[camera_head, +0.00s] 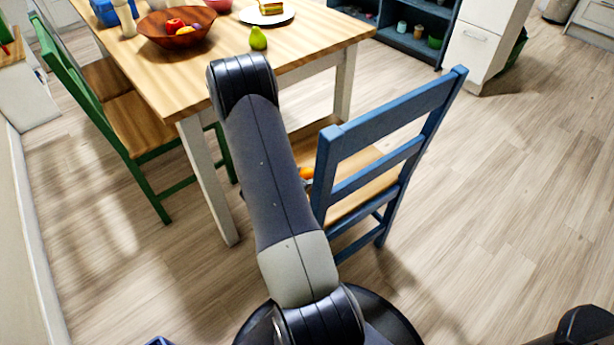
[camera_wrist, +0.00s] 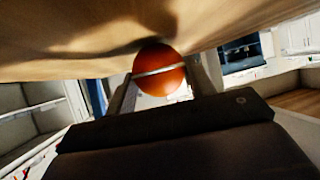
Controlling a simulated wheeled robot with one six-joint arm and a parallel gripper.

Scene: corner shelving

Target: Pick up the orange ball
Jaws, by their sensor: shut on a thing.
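The orange ball (camera_wrist: 160,68), with a pale band across it, sits between the two fingers of my gripper (camera_wrist: 162,82) in the wrist view. The gripper is shut on it. A broad wooden surface (camera_wrist: 70,35) fills the top of that view, close to the ball, with a dark shadow beside it. I cannot tell whether the ball touches the wood. In the head view only a small orange patch of the ball (camera_head: 306,172) shows past my arm, by the blue chair's wooden seat (camera_head: 362,182). My arm hides most of the gripper there.
The blue chair's back (camera_head: 400,112) rises just right of my arm. The wooden table (camera_head: 150,72) stands behind, with a fruit bowl (camera_head: 177,37), a green pear (camera_head: 258,39) and a plate (camera_head: 268,17). A green chair (camera_head: 75,75) is at left. Floor at right is clear.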

